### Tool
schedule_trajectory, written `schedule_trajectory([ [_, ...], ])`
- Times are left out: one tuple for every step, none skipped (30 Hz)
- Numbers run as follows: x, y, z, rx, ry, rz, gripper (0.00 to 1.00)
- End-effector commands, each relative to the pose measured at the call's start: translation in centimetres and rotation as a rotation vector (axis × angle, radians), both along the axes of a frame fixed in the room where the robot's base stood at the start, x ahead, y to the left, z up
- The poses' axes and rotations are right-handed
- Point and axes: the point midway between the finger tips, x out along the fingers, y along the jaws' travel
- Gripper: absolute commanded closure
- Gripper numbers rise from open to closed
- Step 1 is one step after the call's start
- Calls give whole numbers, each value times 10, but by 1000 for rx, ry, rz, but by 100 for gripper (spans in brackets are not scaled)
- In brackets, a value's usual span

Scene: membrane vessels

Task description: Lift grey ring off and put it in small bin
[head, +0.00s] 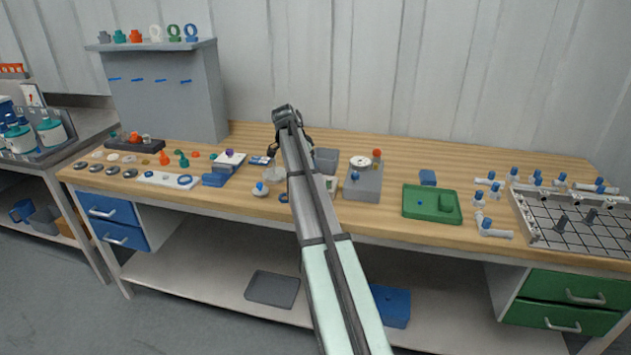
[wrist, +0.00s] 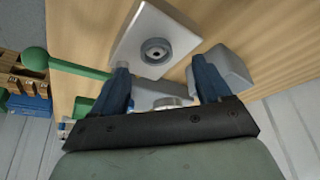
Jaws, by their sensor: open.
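In the wrist view a grey ring (wrist: 156,50) with a dark centre sits on a pale, flat block (wrist: 178,24). My gripper (wrist: 160,74) shows there with its two blue fingers spread apart and nothing clasped between them. The ring lies beyond the fingertips, roughly midway between them, apart from both. In the head view my gripper is mostly hidden behind my arm, over the middle of the bench. A small grey open box (head: 326,160), which looks like the small bin, stands just right of my arm. I cannot make out the ring in the head view.
A grey block with a white dial (head: 362,181) stands right of the box, then a green tray (head: 432,203). A blue block (head: 215,179) and small parts lie left. In the wrist view a green ball-ended rod (wrist: 36,59) and a rounded grey piece (wrist: 226,70) are close by.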

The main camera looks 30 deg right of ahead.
Motion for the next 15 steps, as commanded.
schedule_trajectory([
  [-2, -2, -5, 0, 1, 0, 23],
  [-3, -4, -8, 0, 1, -1, 23],
  [-4, -6, -12, 0, 1, -1, 23],
  [-5, -8, -16, 1, 2, -1, 23],
  [-6, -10, -20, 1, 2, -1, 23],
  [-6, -12, -25, 1, 2, -1, 23],
  [-6, -13, -29, 1, 2, -1, 23],
  [-5, -15, -32, 1, 1, 0, 23],
  [-5, -16, -36, 1, 0, 0, 23],
  [-5, -17, -38, 1, 0, 0, 23],
  [-5, -18, -40, 1, 1, 0, 23],
  [-5, -18, -41, 1, 1, 0, 23],
  [-5, -18, -42, 1, 0, 0, 23],
  [-5, -19, -42, 1, 0, 0, 23],
  [-5, -18, -41, 0, 0, 0, 23],
])
